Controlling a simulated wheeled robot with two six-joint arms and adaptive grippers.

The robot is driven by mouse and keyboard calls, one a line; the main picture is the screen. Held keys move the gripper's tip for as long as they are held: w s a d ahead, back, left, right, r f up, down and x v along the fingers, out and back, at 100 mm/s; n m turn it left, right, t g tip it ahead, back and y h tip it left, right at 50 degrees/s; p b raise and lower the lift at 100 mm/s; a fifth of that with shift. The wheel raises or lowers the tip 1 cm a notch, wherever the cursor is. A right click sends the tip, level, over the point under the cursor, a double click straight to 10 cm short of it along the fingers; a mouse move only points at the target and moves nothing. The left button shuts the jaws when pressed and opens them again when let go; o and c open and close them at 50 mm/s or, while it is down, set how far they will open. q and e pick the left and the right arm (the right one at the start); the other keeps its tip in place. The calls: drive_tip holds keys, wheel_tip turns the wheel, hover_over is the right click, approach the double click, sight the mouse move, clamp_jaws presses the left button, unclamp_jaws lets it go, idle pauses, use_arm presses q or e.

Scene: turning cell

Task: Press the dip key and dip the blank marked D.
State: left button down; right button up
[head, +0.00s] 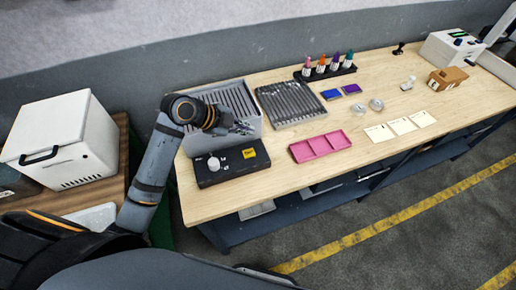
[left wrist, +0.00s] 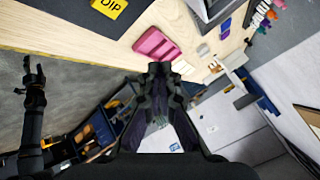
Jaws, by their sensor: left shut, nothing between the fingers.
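A black box (head: 225,172) lies near the left front of the bench. It carries a yellow key (head: 250,153) and a round white piece (head: 213,162). In the left wrist view the yellow key (left wrist: 109,6) reads DIP, at the top edge. My left gripper (head: 240,128) is shut and empty, above the front of the grey slotted bin, just behind the box. It fills the middle of the left wrist view (left wrist: 160,72). A dark gripper, likely my right (left wrist: 33,72), shows small at that view's left. I cannot make out a blank marked D.
The grey slotted bin (head: 250,107) stands behind the box, with a dark grooved tray (head: 290,104) to its right. A pink three-part tray (head: 320,146) lies front centre. Ink bottles (head: 321,64), pads and cards stand farther right. Bare wood lies between box and pink tray.

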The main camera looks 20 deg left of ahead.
sight(246, 154)
use_arm(q)
wheel_tip(246, 154, down, 8)
drive_tip(key=b, duration=0.7)
drive_tip(key=shift+s+a+f, duration=0.15)
drive_tip(key=shift+f, duration=0.25)
use_arm(e)
wheel_tip(246, 154, down, 7)
drive_tip(key=s+a, duration=0.2)
drive_tip(key=shift+d+f, duration=0.1)
drive_tip(key=shift+d, duration=0.35)
use_arm(q)
drive_tip(key=shift+f+b, duration=0.35)
drive_tip(key=shift+f, duration=0.05)
use_arm(e)
drive_tip(key=shift+f, duration=0.3)
